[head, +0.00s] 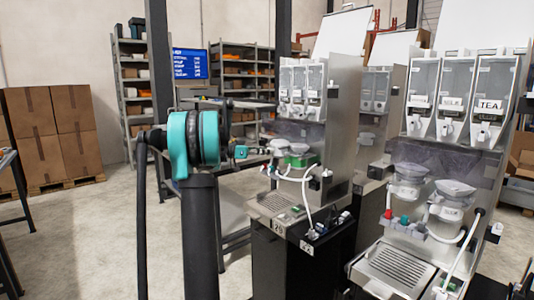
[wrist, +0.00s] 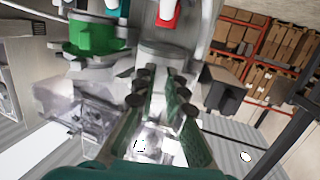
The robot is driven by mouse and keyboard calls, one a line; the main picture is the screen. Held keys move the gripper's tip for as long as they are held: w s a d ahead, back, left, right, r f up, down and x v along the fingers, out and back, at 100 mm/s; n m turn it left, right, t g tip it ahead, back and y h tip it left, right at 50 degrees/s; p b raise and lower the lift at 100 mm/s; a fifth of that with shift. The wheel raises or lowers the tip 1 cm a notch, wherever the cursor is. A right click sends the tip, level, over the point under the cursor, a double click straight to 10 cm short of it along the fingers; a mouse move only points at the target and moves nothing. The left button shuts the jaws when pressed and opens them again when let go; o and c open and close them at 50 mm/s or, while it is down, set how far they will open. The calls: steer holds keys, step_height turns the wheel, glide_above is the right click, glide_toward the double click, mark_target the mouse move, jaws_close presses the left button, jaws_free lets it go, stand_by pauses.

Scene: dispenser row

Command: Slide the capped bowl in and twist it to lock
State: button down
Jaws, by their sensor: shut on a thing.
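My gripper (wrist: 163,85) shows in the wrist view with its two dark-padded green fingers close together, shut on a pale, partly see-through piece that I take to be the capped bowl (wrist: 165,52). The fingers hide much of it. In the head view my gripper (head: 258,151) is small, at the left side of the middle dispenser (head: 336,130). A pale bowl shape (head: 280,146) shows just beyond it. I cannot tell whether the held bowl is seated in the dispenser. A green part (wrist: 95,35) lies left of the fingertips; green also shows on the dispenser (head: 301,160).
A red-ended part (wrist: 167,14) and a teal part (wrist: 117,8) are close above the fingertips. White hoses (head: 308,200) hang at the dispenser's front. A second dispenser labelled TEA (head: 490,105) stands at the right. Shelves (head: 135,85) and stacked cartons (head: 50,140) stand behind.

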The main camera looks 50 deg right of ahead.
steer(key=shift+w+d+m+g, duration=0.1)
steer(key=shift+w+m+g, duration=0.1)
steer(key=shift+m+g, duration=0.25)
steer(key=shift+w+d+m+g+y, duration=0.2)
steer(key=shift+w+m+g+y, duration=0.15)
steer(key=shift+m+g+y, duration=0.6)
steer(key=shift+w+d+g+y, duration=0.15)
steer(key=shift+w+g+y, duration=0.1)
steer(key=shift+g, duration=0.35)
steer(key=c, duration=1.5)
jaws_free()
